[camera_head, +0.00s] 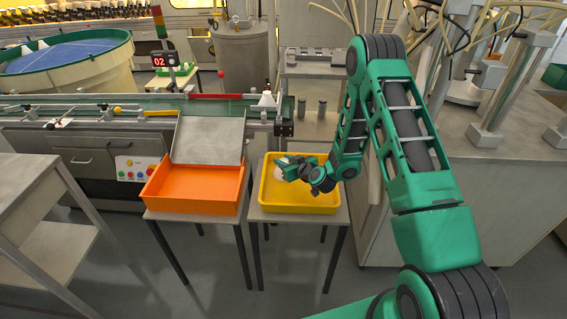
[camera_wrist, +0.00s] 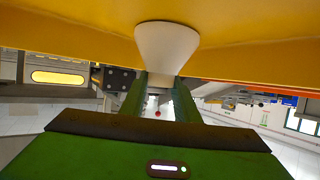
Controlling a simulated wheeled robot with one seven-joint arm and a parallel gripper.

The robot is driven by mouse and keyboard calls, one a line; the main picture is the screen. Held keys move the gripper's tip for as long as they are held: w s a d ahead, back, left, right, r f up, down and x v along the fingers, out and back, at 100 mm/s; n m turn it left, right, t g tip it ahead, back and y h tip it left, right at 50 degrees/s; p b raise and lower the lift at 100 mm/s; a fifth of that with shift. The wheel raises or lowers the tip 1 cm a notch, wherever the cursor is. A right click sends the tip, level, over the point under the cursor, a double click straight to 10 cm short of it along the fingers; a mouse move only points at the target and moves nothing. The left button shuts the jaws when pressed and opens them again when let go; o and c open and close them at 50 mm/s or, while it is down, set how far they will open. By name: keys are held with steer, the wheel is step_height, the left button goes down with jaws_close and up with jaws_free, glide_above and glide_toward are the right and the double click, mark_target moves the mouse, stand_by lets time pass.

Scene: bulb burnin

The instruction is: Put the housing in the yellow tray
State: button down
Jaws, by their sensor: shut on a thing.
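The yellow tray (camera_head: 300,205) stands on a small table in the head view, and its yellow surface fills the top of the wrist view (camera_wrist: 75,25). My gripper (camera_head: 288,172) reaches into the tray's space from the right, near its back left part. In the wrist view my gripper (camera_wrist: 160,92) is shut on the housing (camera_wrist: 167,45), a white, cone-shaped piece with its wide end against the yellow background. The housing shows only as a small white patch in the head view (camera_head: 280,173). I cannot tell whether it touches the tray floor.
An orange tray (camera_head: 190,206) stands close on the left, under a sloping metal chute (camera_head: 208,140). Behind is a conveyor (camera_head: 100,102) with another white cone-shaped piece (camera_head: 266,99) near its right end. A grey workbench (camera_head: 500,165) is on the right.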

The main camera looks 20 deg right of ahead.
steer(key=shift+f, duration=0.1)
steer(key=c, duration=1.4)
jaws_free()
steer(key=shift+o, duration=0.2)
steer(key=v, duration=1.2)
steer(key=shift+w, duration=0.1)
